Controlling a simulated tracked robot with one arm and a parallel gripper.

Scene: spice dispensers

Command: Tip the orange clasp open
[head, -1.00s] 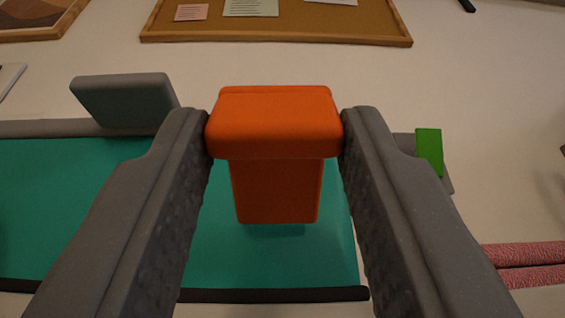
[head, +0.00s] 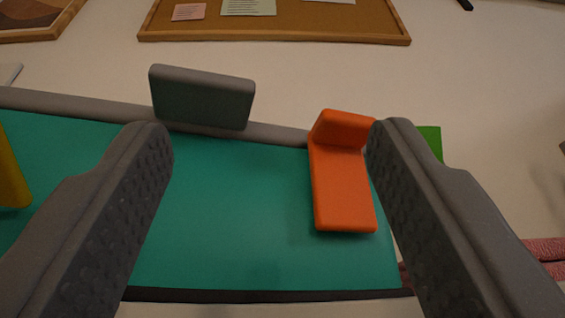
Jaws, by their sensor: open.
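The orange clasp (head: 342,192) is in the right half of the head view, over the right end of the teal panel (head: 230,215). Its broad block is at the far end and its long flat part runs toward me. It looks slanted, though I cannot tell its exact angle. My gripper (head: 269,132) is open wide, with the clasp between the fingers and much nearer the right one. The right finger overlaps the clasp's right edge in the picture; I cannot tell whether they touch.
A grey upright plate (head: 202,98) stands on the panel's grey back edge. A yellow piece (head: 11,172) shows at the left and a green piece (head: 431,138) behind the right finger. A cork board (head: 280,22) lies at the back. Pink rolls (head: 548,249) are at the lower right.

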